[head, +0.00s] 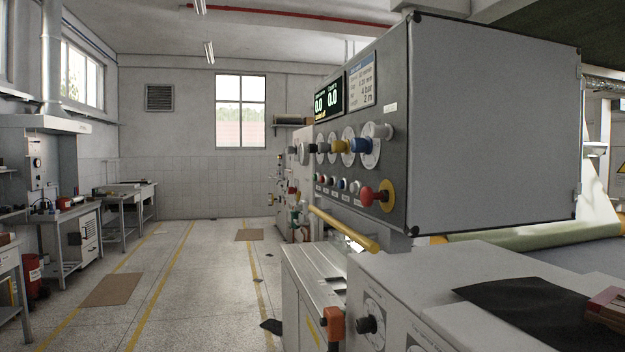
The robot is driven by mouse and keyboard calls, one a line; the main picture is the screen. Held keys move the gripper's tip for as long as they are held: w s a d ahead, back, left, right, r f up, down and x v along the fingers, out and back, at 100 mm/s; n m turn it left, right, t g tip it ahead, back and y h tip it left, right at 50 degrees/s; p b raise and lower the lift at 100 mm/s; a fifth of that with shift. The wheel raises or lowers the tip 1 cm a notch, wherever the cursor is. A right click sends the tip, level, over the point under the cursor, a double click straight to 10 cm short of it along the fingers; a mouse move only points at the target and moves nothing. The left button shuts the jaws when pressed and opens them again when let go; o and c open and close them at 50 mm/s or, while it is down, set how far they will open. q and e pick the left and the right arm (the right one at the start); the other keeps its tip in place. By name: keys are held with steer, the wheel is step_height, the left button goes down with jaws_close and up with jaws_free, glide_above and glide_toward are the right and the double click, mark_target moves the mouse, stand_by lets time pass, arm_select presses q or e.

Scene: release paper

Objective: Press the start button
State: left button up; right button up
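A grey control box (398,130) juts out at the upper right and its front panel faces left. A row of small coloured push buttons (342,184) runs along the lower part of the panel, with red, blue and white caps among them. Their labels are too small to read, so I cannot tell which is the start button. A large red mushroom button (368,196) on a yellow disc sits at the row's near end. Above the row are larger knobs, including a yellow one (338,146) and a blue one (361,145). Neither gripper is in view.
A lit display (329,101) is above the knobs. A yellow bar (343,229) sticks out below the panel. A grey machine cabinet (440,290) fills the lower right, with a black sheet (520,312) on top. The aisle floor (195,285) at left is mostly clear.

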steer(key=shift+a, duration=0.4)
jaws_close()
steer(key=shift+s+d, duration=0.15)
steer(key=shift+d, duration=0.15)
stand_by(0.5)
